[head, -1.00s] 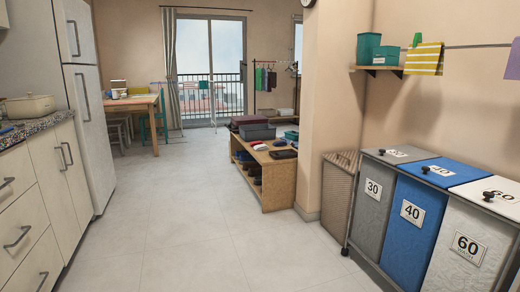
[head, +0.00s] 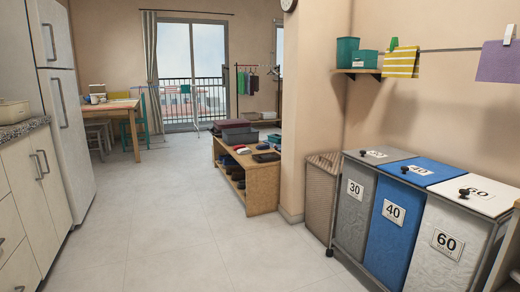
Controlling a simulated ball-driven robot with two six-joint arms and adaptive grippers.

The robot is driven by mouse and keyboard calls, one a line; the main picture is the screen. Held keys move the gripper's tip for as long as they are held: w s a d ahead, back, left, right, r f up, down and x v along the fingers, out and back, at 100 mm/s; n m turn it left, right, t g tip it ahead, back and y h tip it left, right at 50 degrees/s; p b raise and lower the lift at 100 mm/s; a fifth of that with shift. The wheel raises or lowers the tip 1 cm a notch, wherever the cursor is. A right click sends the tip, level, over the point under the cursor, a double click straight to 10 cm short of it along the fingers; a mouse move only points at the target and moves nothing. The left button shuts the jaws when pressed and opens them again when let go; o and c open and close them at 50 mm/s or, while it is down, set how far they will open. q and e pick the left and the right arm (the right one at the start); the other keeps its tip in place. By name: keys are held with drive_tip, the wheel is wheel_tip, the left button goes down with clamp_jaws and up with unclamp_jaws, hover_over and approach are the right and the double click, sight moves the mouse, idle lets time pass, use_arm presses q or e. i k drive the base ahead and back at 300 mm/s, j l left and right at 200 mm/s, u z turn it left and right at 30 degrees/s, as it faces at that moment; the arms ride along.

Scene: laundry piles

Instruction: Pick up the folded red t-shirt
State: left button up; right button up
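I cannot make out a folded red t-shirt for certain. A low wooden shelf bench (head: 262,190) stands in the middle distance against the pillar. On its top are a dark maroon item (head: 230,124), a grey bin (head: 240,136) and a small red and white item (head: 243,150). They are too small to tell whether any is the t-shirt. Neither of my grippers shows in the head view.
Grey, blue and white lidded bins (head: 392,212) marked 30, 40 and 60 stand at right beside a woven hamper (head: 320,195). A fridge (head: 66,110) and cabinets (head: 38,185) line the left. A table (head: 120,105) stands far back. The floor (head: 170,230) between is clear.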

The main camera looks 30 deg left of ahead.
sight(236, 148)
drive_tip(key=i+j+u, duration=0.4)
drive_tip(key=j, duration=0.15)
drive_tip(key=i+j+u, duration=0.7)
drive_tip(key=i, duration=0.2)
drive_tip(key=i+j+u, duration=0.3)
drive_tip(key=i, duration=0.25)
drive_tip(key=i+u, duration=0.35)
drive_tip(key=i, duration=2.75)
drive_tip(key=i+z, duration=0.25)
drive_tip(key=i, duration=0.25)
drive_tip(key=i+j+z, duration=0.1)
drive_tip(key=i+z, duration=0.2)
drive_tip(key=i, duration=0.2)
drive_tip(key=i+j+z, duration=0.25)
drive_tip(key=i, duration=0.25)
